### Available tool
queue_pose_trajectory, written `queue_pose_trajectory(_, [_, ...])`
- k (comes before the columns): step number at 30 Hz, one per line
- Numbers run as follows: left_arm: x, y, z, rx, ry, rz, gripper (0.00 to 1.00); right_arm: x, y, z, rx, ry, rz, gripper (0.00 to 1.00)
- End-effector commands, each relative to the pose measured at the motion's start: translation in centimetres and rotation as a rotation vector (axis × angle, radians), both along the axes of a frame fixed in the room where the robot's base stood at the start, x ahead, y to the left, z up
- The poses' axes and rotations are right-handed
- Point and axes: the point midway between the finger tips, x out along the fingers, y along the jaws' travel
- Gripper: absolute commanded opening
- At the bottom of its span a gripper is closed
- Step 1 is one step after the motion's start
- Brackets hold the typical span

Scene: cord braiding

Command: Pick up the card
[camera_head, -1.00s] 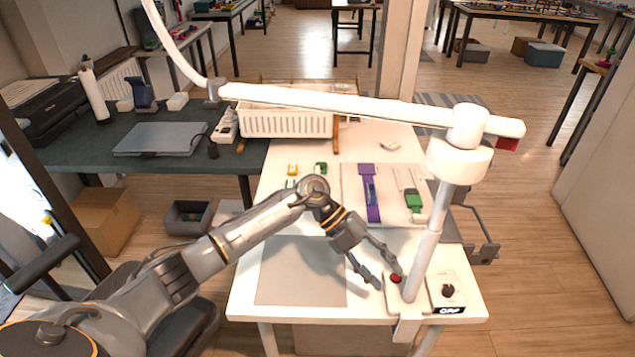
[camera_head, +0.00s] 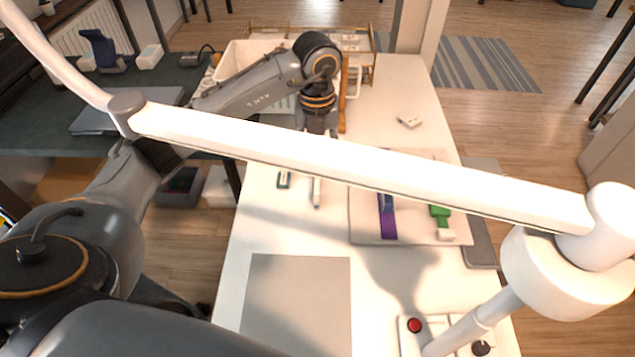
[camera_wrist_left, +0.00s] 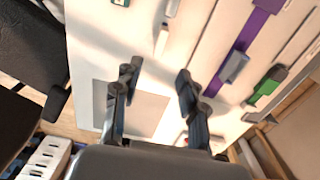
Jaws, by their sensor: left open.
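No object can be surely told as the card. A small flat white piece (camera_head: 410,122) lies alone on the white table (camera_head: 400,85), toward the far right. A plain grey sheet (camera_head: 295,300) lies on the near part of the table and also shows in the left wrist view (camera_wrist_left: 148,112). My left gripper (camera_wrist_left: 158,82) is open with nothing between its fingers, above the table. In the head view it points down near the white basket, its fingertips hidden behind the lamp's arm. My right gripper is not in view.
A white lamp arm (camera_head: 350,165) crosses above the table. A board (camera_head: 365,230) bears a purple strap (camera_head: 387,215) and a green piece (camera_head: 439,212). A white basket (camera_head: 240,55) stands at the back. A red button (camera_head: 414,325) sits near the front right.

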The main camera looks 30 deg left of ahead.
Motion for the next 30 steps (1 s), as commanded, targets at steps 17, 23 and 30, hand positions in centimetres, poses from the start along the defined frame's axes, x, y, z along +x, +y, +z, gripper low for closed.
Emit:
queue_pose_trajectory(17, [0.0, 0.0, -7.9, -0.001, 0.005, 0.000, 0.41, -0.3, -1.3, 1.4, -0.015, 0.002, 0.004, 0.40])
queue_pose_trajectory(23, [0.4, 0.2, -10.9, -0.003, 0.006, 0.000, 0.41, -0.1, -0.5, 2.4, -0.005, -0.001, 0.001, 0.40])
queue_pose_trajectory(30, [0.4, 0.2, -12.3, -0.003, 0.003, -0.002, 0.41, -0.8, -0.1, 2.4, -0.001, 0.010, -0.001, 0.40])
